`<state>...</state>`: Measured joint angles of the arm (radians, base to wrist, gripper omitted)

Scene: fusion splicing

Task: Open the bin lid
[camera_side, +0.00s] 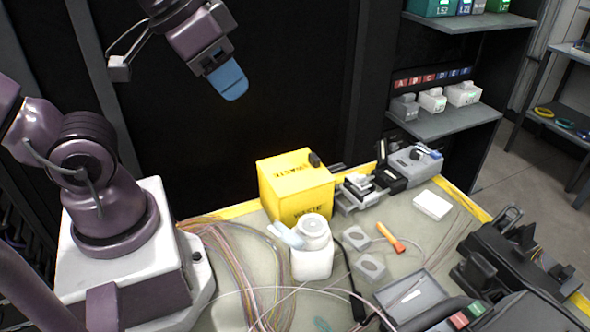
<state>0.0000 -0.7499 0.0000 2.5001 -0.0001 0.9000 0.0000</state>
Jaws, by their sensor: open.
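The bin is a yellow box (292,190) with dark "WASTE" lettering, standing at the back of the work table. Its yellow lid (290,168) lies flat across the top, with a small black knob (314,159) at the right edge. My gripper (229,82) has blue fingers and hangs in the air above and to the left of the bin, well apart from it. It is open, though the gap between the fingers is hard to see from this side. Nothing shows between the fingers.
A white bottle (312,257) stands just in front of the bin. Loose fibres (240,262) spread over the table at left. Splicing devices (362,190) stand right of the bin, and an orange-handled tool (391,239) lies mid-table. The air between gripper and bin is clear.

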